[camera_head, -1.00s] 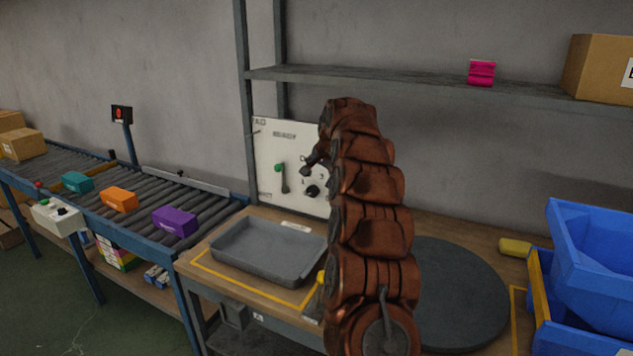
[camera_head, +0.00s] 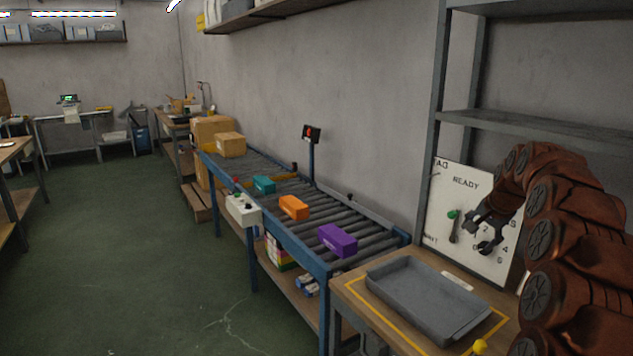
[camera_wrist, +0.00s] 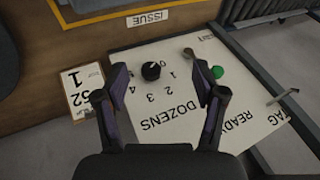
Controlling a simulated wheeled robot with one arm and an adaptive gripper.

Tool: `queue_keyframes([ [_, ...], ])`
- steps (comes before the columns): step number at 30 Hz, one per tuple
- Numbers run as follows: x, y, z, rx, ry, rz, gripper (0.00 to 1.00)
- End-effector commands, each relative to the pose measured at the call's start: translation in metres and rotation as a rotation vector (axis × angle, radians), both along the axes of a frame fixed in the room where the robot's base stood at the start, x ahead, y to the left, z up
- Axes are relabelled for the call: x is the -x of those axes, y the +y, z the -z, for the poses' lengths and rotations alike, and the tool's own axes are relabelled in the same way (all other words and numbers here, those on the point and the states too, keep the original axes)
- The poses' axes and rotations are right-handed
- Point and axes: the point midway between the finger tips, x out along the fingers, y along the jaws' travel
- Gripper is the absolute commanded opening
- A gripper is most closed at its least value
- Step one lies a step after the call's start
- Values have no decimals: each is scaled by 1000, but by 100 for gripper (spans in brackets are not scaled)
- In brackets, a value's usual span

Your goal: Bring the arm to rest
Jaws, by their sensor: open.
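My arm, in reddish-brown segments, rises at the right of the head view and bends left at its top. My gripper (camera_head: 478,236) is in front of the white panel (camera_head: 440,222), open and empty. In the wrist view my gripper (camera_wrist: 160,98) shows its two dark fingers spread apart over the same panel (camera_wrist: 180,125). A black knob (camera_wrist: 151,71) with numbers around it and the word DOZENS lies between the fingers. Whether the fingers touch the panel I cannot tell.
A grey tray (camera_head: 425,300) sits on the workbench below the panel. A roller conveyor (camera_head: 300,190) to the left carries a teal box (camera_head: 263,184), an orange box (camera_head: 294,207) and a purple box (camera_head: 337,240). A grey shelf (camera_head: 540,130) runs above the arm. Green floor is open at left.

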Motion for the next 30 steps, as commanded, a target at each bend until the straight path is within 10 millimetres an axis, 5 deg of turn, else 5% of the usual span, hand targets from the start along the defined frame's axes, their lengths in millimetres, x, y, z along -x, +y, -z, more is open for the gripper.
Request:
queue_keyframes([
  [6, 46, 74, -14, 11, 77, -177, 70],
  [15, 127, 154, -18, 44, 189, -401, 70],
  [30, 297, 234, -2, 113, 386, -727, 70],
])
